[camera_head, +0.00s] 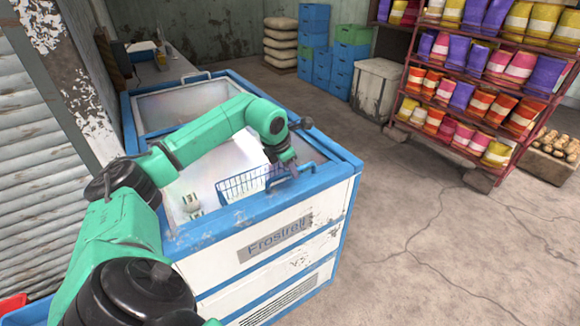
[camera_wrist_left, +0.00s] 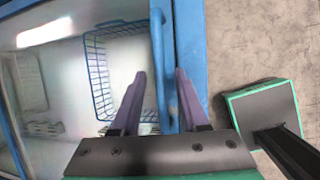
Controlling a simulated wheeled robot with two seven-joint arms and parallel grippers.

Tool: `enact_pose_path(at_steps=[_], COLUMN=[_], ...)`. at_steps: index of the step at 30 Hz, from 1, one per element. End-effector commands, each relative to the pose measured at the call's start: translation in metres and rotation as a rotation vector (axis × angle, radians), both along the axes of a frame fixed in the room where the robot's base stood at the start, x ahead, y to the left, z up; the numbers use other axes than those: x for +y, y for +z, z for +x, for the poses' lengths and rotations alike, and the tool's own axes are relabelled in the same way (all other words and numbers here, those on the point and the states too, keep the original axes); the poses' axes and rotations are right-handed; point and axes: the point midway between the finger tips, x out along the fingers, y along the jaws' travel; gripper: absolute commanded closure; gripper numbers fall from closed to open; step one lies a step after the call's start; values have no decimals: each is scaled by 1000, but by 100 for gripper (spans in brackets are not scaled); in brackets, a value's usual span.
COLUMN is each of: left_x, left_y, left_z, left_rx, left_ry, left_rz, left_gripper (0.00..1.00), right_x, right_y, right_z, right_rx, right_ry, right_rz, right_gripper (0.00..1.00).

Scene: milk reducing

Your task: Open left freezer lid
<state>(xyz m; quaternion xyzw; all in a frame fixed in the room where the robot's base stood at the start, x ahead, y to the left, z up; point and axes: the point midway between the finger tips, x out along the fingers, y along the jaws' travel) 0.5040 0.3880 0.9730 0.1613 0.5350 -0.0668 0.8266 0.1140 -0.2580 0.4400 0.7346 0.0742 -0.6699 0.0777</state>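The chest freezer (camera_head: 345,172) has a blue rim, white walls and a "Frostreli" label. Its near glass lid (camera_head: 205,170) appears closed, with a blue wire basket (camera_head: 232,187) showing through or beneath it. A blue handle (camera_head: 292,180) is at the near right edge. My left arm reaches across the lid, and my left gripper (camera_head: 287,160) is just above this handle. In the left wrist view my left gripper (camera_wrist_left: 160,80) has its two purple fingers apart. The blue handle (camera_wrist_left: 184,100) shows close to the right finger; whether they touch is unclear. My right gripper is out of view.
A second glass lid (camera_head: 175,103) covers the far part of the freezer, with a handle (camera_head: 195,77) at its far edge. A shuttered wall (camera_head: 40,160) stands left. Blue crates (camera_head: 313,40) and a stocked red shelf (camera_head: 480,75) stand behind. The floor (camera_head: 430,235) right of the freezer is clear.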

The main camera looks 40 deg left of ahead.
Motion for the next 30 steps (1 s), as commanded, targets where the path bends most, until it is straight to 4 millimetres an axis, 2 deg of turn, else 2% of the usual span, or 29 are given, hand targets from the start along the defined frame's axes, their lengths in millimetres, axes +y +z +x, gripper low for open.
enact_pose_path(at_steps=[1,3,30], left_x=[0,0,0], left_y=[0,0,1], left_z=[0,0,0], left_rx=[0,0,-1], left_ry=[0,0,0], left_rz=[0,0,0], left_gripper=[78,100,100], right_x=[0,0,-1], right_y=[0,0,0], right_z=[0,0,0], right_rx=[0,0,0], right_ry=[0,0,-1], right_rz=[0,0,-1], right_gripper=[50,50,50])
